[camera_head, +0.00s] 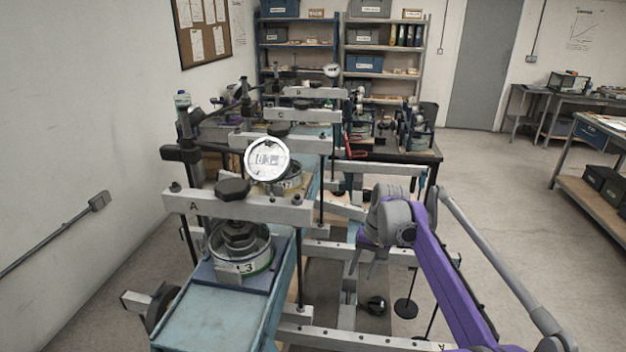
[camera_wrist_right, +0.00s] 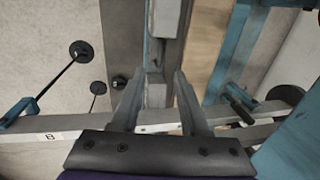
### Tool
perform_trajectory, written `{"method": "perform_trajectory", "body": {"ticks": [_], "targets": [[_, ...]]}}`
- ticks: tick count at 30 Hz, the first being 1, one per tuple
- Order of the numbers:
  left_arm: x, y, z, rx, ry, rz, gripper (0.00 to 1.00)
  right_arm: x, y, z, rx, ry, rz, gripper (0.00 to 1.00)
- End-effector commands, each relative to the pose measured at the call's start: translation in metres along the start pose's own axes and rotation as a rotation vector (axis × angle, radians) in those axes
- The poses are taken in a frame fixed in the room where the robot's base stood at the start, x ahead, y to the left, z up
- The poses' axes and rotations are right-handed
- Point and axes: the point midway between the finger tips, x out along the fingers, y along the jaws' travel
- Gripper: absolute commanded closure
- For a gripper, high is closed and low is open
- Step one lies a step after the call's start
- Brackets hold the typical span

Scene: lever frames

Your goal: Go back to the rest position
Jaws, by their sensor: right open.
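My right gripper (camera_head: 366,256) is in the middle of the head view, at the end of my purple arm. It points downward beside the lever frames. In the right wrist view its two fingers (camera_wrist_right: 160,100) are spread apart with nothing held between them. A grey metal beam (camera_wrist_right: 157,60) of the frame lies beyond the fingers; I cannot tell whether they touch it. My left gripper is in neither view.
Lever frame A (camera_head: 250,207) stands at the front left, with a round cell (camera_head: 240,250) on its blue bench (camera_head: 215,310). A dial gauge (camera_head: 267,159) is behind it. Hanging rods with round black weights (camera_head: 405,308) are close to my right gripper. Open floor (camera_head: 500,220) lies to the right.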

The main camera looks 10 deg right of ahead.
Motion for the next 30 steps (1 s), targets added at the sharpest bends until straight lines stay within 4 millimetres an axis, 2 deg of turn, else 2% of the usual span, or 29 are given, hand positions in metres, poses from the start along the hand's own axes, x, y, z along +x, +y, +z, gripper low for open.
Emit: {"method": "perform_trajectory", "body": {"ticks": [5,9,14,20,24,27,30], "targets": [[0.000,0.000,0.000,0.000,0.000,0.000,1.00,-0.016,0.001,0.036,-0.034,0.053,0.015,0.55],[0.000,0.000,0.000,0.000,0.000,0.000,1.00,-0.026,0.007,0.084,-0.079,0.124,0.035,0.55],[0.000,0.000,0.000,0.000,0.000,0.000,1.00,-0.025,0.019,0.144,-0.135,0.204,0.057,0.55],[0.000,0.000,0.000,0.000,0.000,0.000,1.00,-0.005,0.042,0.222,-0.206,0.306,0.084,0.55],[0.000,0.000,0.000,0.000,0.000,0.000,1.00,0.019,0.060,0.270,-0.255,0.372,0.102,0.55],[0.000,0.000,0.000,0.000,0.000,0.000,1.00,0.036,0.071,0.295,-0.281,0.408,0.111,0.55],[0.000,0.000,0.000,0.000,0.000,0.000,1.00,0.048,0.078,0.311,-0.300,0.434,0.118,0.55]]}}
